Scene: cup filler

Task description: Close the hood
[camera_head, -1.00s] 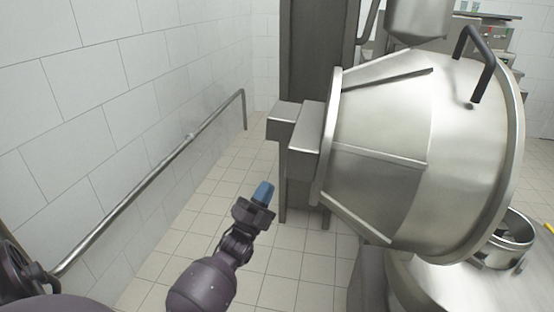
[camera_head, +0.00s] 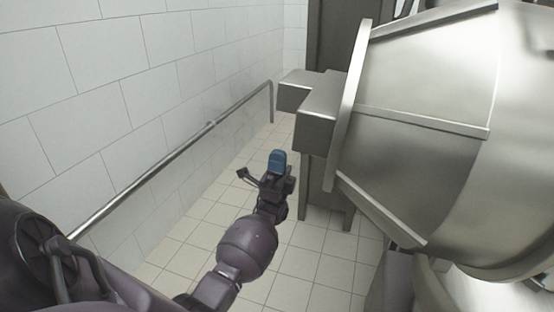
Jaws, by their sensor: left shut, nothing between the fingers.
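The hood (camera_head: 400,140) is a large steel dome tilted up on its side. It fills the right of the head view, and its right part runs out of the picture. Its steel hinge block (camera_head: 318,110) sticks out to the left. My left gripper (camera_head: 277,160), with blue fingertips, is shut and empty. It is in the air left of the hood and below the hinge block, apart from both. My right gripper is not in view. The hood's black handle is out of the picture.
A metal rail (camera_head: 180,160) runs along the white tiled wall (camera_head: 110,90) on the left. A dark steel column (camera_head: 335,40) stands behind the hinge block. The tiled floor (camera_head: 310,262) between wall and machine is clear except for my left arm.

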